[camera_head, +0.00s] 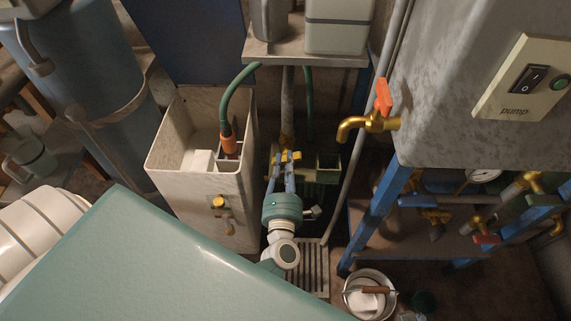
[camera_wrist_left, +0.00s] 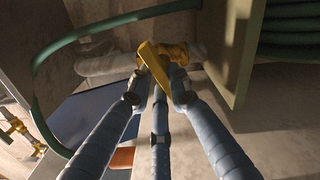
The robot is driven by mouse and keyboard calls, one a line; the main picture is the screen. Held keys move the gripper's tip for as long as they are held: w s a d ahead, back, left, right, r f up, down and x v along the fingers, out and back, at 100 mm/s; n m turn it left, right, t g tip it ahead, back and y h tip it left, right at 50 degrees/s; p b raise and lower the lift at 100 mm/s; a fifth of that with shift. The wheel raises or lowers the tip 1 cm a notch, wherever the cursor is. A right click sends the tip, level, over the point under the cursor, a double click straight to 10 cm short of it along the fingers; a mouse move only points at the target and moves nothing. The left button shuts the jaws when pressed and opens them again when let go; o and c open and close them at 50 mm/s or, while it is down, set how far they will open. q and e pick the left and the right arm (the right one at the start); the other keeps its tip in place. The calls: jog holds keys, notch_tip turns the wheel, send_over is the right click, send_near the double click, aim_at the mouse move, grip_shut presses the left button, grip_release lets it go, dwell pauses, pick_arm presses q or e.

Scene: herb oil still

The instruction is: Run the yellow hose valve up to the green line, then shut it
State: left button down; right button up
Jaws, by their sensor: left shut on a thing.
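The yellow hose valve (camera_head: 296,156) sits on an upright pipe below the small shelf, at the middle of the head view. Its yellow lever (camera_wrist_left: 153,62) slants between my fingertips in the left wrist view. My left gripper (camera_head: 284,160) is shut on it, and the fingertips also show in the left wrist view (camera_wrist_left: 158,88). A green hose (camera_head: 232,92) arcs from the shelf area down to an orange-red end (camera_head: 228,138) inside a pale, open-topped tank (camera_head: 172,172). I cannot make out a green line or the liquid level. My right gripper is not in view.
A brass tap with an orange handle (camera_head: 384,95) juts from the grey pump cabinet (camera_head: 440,80) at right. A small yellow-knobbed tap (camera_head: 218,202) is on the tank's front. A white bucket (camera_head: 369,294) stands on the floor. A shelf (camera_head: 300,52) overhangs the valve.

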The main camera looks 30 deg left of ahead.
pick_arm(q)
jog(key=shift+f+n+b, duration=0.1)
jog(key=shift+n+b, duration=0.25)
jog(key=shift+n, duration=0.55)
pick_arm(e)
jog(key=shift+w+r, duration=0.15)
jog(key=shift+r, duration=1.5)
pick_arm(q)
jog(key=c, duration=1.6)
grip_release()
jog(key=shift+s, duration=0.1)
jog(key=v, duration=1.2)
dwell(2.1)
